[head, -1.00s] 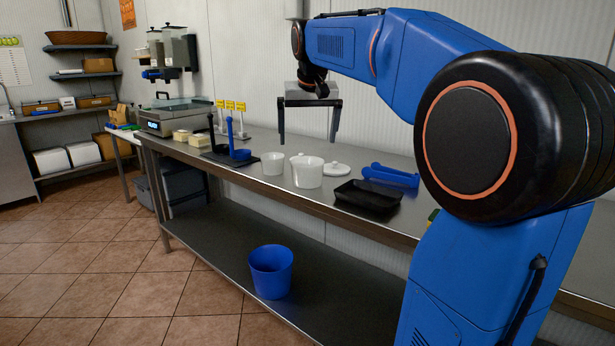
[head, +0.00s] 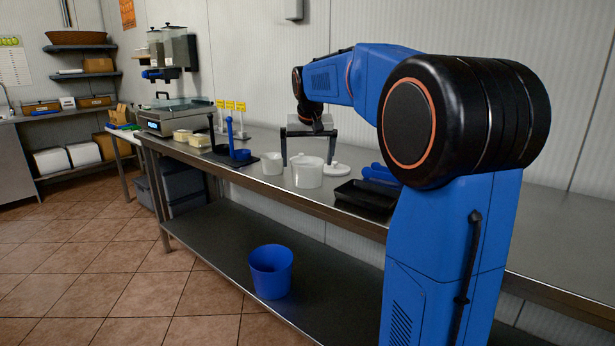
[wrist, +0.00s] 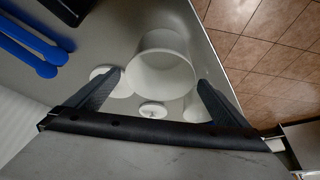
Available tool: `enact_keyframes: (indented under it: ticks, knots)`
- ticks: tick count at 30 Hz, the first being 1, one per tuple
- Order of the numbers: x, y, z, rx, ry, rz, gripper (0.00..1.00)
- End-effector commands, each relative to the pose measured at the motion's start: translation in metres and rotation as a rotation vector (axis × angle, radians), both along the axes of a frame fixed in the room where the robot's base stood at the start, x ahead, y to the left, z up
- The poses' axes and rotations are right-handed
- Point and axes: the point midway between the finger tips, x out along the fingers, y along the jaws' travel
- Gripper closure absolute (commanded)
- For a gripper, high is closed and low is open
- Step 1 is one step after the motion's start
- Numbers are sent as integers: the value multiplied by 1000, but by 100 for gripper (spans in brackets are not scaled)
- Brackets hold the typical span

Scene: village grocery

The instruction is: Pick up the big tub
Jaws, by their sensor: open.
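The big tub (head: 307,174) is white, open and upright on the steel counter, and looks empty. In the wrist view the big tub (wrist: 162,70) shows its round mouth just ahead of the fingertips and between their lines. My gripper (head: 307,164) is open and empty, pointing down with its fingertips near the height of the tub's rim. The wrist view shows both fingers of my gripper (wrist: 160,76) spread apart. I cannot tell whether either finger touches the tub. A smaller white tub (head: 272,164) stands to its left.
A white lid (head: 339,169) lies right of the big tub; another knobbed lid (wrist: 153,109) lies close by. A black tray (head: 364,198) and blue handles (wrist: 30,45) are further right. A blue bucket (head: 270,272) stands on the lower shelf. The wall runs behind the counter.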

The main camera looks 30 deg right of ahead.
Motion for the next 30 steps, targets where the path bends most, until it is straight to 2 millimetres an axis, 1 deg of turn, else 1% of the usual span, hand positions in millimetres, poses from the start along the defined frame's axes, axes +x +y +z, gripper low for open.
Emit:
enact_keyframes:
  ticks: [8, 15, 18, 25, 26, 27, 29, 30]
  knots:
    - [4, -2, -13, 0, 0, 0, 0]
    - [14, -7, -43, 0, 1, 0, 0]
    - [17, -9, -51, 0, 1, 0, 0]
    - [19, -9, -53, 0, -1, 0, 0]
    - [19, -9, -53, 0, -1, 0, 2]
    - [19, -9, -53, -1, -1, 0, 12]
    - [19, -9, -53, 0, -1, 0, 26]
    - [19, -9, -53, 0, -1, 0, 36]
